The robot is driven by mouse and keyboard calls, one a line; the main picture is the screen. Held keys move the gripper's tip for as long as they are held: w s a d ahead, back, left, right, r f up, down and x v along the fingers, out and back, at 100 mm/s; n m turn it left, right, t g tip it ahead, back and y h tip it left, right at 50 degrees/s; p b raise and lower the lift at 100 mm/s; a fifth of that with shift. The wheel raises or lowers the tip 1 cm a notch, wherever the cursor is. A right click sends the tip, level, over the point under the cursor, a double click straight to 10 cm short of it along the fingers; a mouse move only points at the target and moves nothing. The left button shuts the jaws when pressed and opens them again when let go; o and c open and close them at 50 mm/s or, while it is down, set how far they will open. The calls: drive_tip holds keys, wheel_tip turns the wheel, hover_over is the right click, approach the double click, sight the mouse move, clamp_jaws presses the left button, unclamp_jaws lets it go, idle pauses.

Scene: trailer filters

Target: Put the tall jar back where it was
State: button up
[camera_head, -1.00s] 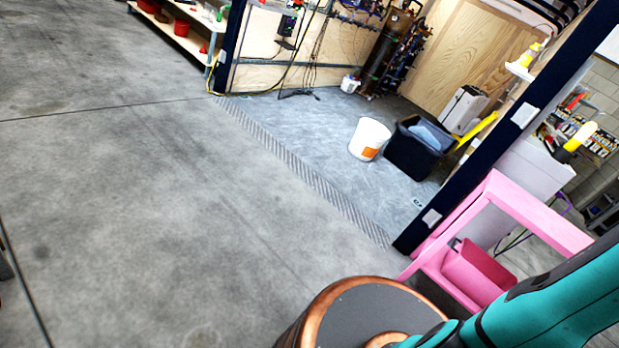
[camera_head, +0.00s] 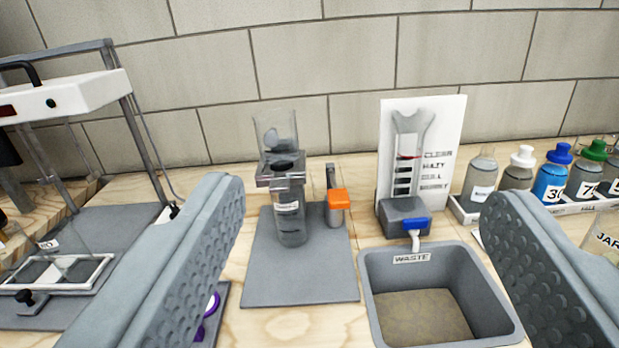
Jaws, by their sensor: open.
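My gripper (camera_head: 362,205) is open, its two grey ribbed fingers wide apart at the left and right, with nothing between the pads. Beyond it, a tall clear jar (camera_head: 291,228) with a small white label stands upright on a grey mat (camera_head: 300,285). A grey clamp-like collar (camera_head: 281,172) sits at its top, with a clear funnel-like cup (camera_head: 276,130) above. At the right edge, a clear vessel with a label reading "JAR" (camera_head: 604,241) is partly cut off. I cannot tell which of these is the task's tall jar.
A grey bin marked WASTE (camera_head: 385,300) stands front right, below a small blue-handled tap (camera_head: 405,222) and a white sign board (camera_head: 450,130). An orange-topped cylinder (camera_head: 338,208) is beside the clear jar. Several bottles (camera_head: 551,178) line the right. A framed stand (camera_head: 70,95) is left.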

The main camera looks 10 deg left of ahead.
drive_tip(key=s+a+f+n+g+y, duration=0.1)
drive_tip(key=s+f, duration=0.2)
drive_tip(key=s, duration=0.3)
drive_tip(key=shift+s+a+n, duration=0.25)
drive_tip(key=shift+a+n, duration=0.05)
